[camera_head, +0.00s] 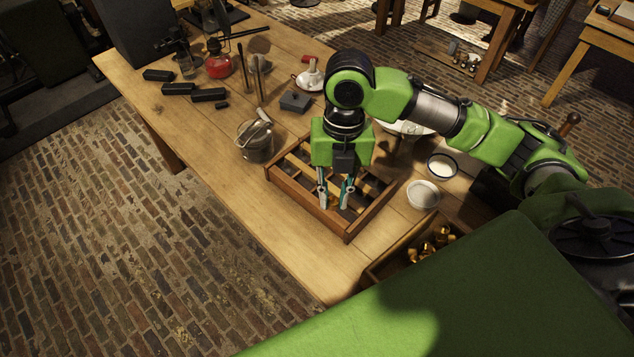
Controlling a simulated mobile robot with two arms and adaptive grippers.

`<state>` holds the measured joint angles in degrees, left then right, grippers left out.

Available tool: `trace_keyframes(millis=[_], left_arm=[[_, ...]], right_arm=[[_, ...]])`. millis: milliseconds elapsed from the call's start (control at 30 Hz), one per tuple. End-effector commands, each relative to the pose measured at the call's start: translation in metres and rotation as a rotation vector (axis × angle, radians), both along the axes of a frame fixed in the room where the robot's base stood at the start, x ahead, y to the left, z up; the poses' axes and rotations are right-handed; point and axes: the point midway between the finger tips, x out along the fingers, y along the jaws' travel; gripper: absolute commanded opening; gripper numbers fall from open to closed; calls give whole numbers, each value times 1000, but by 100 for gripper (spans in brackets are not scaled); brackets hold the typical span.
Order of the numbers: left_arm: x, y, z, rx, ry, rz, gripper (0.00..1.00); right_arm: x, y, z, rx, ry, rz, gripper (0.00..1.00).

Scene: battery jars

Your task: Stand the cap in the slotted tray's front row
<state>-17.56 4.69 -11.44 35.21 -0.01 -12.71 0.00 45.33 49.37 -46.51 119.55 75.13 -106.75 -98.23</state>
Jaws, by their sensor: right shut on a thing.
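The slotted tray (303,207) is a brown wooden box with dividers, lying on the wooden table in the middle of the view. My right gripper (335,203) points straight down over the tray, with its fingertips at the near part of the compartments. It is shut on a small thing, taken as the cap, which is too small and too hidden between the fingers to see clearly. I cannot tell whether that thing touches the tray floor. The gripper and wrist cover part of the tray's middle and back. My left gripper is not in view.
A glass jar (256,150) stands left of the tray. Bowls of white powder (423,194) and (441,166) stand to the right, and a wooden box with brass pieces (430,241) is at the near right. Dark blocks (178,89) lie at the far left. The table's left front is clear.

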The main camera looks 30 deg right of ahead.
Motion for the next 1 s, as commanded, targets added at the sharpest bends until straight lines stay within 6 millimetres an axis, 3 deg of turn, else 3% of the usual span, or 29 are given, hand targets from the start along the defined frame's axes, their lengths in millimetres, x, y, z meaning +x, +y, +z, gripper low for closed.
trace_keyframes(millis=[233,500,833,1000], left_arm=[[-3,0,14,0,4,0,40],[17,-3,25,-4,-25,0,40],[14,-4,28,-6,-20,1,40],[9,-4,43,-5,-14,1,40]], right_arm=[[49,-17,-20,1,3,-6,7],[85,-29,-63,0,4,-4,7],[102,-35,-86,0,2,-3,7],[101,-35,-108,-1,4,-3,7]])
